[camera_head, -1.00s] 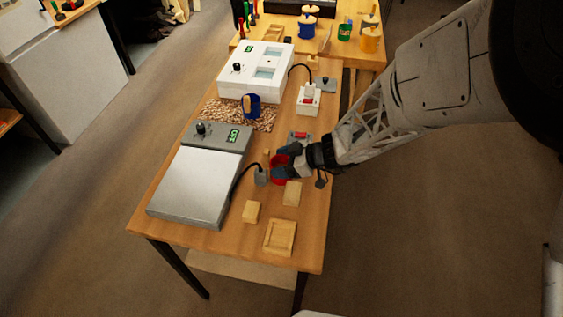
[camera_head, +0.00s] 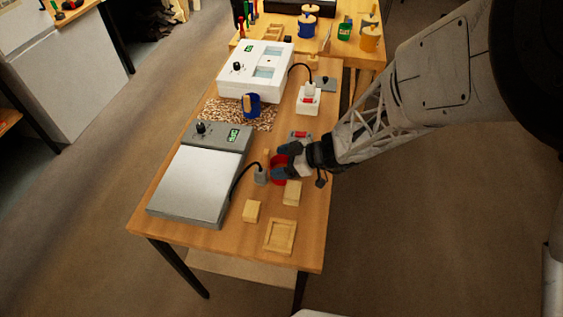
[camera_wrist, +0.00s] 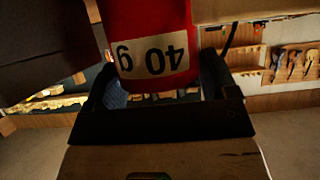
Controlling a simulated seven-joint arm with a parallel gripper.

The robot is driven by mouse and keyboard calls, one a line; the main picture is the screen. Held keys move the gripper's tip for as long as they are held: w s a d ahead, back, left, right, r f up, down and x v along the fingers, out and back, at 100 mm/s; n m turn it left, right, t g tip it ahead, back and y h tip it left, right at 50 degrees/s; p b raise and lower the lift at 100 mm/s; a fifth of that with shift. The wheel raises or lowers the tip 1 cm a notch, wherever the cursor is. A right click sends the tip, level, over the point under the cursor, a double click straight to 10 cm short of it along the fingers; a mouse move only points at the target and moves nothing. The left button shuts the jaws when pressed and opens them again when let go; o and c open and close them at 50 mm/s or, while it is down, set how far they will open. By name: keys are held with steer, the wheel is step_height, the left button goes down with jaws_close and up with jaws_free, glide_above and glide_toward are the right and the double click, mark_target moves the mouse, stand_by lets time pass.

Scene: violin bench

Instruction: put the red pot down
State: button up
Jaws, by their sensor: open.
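The red pot (camera_head: 277,162) is at the middle of the wooden table, partly hidden by my gripper in the head view. It also shows in the wrist view (camera_wrist: 152,18), with a pale label bearing dark characters. My gripper (camera_head: 283,161) reaches in from the right with its blue-grey fingers on either side of the pot. In the wrist view the gripper (camera_wrist: 161,88) is open, with the pot between its fingers. The pot's base is hidden in the head view, so I cannot tell its exact contact with the table.
A grey plug (camera_head: 261,177) with a black cable stands just left of the pot, beside a flat grey hotplate (camera_head: 190,185). Wooden blocks (camera_head: 292,193) and a small wooden tray (camera_head: 280,250) lie nearer. A blue pot (camera_head: 252,108) stands on a speckled mat farther back.

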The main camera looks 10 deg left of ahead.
steer(key=v, duration=1.2)
stand_by(0.5)
stand_by(0.6)
steer(key=s+d+r+m+t+h, duration=0.2)
steer(key=s+d+r+m+h, duration=1)
steer(key=s+d+r+m, duration=0.6)
steer(key=shift+s+d+r+t, duration=0.3)
steer(key=shift+s+d+r, duration=0.45)
steer(key=shift+r, duration=1)
